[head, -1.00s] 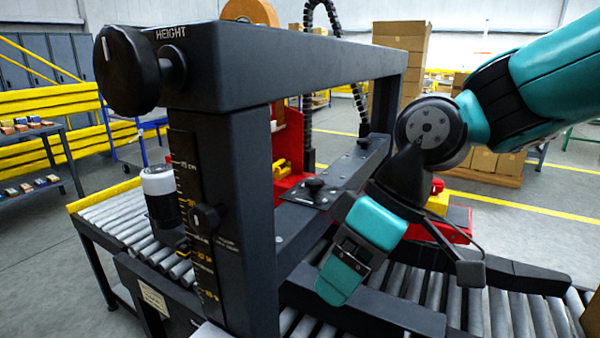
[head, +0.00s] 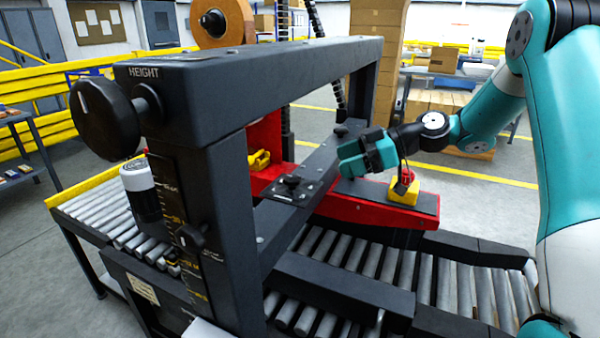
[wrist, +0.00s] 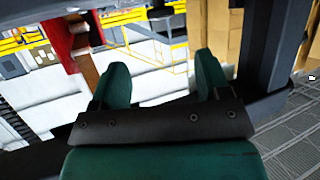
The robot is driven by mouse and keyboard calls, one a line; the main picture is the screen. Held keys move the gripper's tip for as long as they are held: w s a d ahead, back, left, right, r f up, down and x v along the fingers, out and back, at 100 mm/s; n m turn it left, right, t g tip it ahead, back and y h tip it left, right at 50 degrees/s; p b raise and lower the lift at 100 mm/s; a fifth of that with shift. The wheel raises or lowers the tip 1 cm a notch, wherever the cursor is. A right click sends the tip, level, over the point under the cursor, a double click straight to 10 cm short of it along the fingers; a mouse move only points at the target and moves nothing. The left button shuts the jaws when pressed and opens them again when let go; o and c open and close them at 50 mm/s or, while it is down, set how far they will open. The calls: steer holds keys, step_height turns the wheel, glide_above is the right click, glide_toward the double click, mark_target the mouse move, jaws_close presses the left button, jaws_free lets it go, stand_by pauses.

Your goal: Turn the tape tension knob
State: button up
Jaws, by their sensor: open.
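I cannot tell for sure which knob is the tape tension knob; no label for it is legible. A small black knob (head: 213,20) sits at the hub of the orange-brown tape roll (head: 238,22), at the top of the head view. Another small black knob (head: 292,181) stands on a dark plate below the crossbeam. My gripper (head: 350,158) is in the head view, right of that plate and under the crossbeam's right end. In the wrist view, its two teal fingers (wrist: 161,80) are apart with nothing between them.
A large black knob (head: 106,118) beside the word HEIGHT is on the left of the frame. The dark crossbeam (head: 270,85) and its right post (head: 360,98) stand close to my gripper. A red button on a yellow box (head: 404,190) is just right. Rollers (head: 440,282) lie below.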

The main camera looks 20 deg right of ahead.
mark_target(296, 177)
steer(key=p+x, duration=0.2)
steer(key=x, duration=0.9)
steer(key=shift+a+f, duration=0.1)
steer(key=c, duration=0.9)
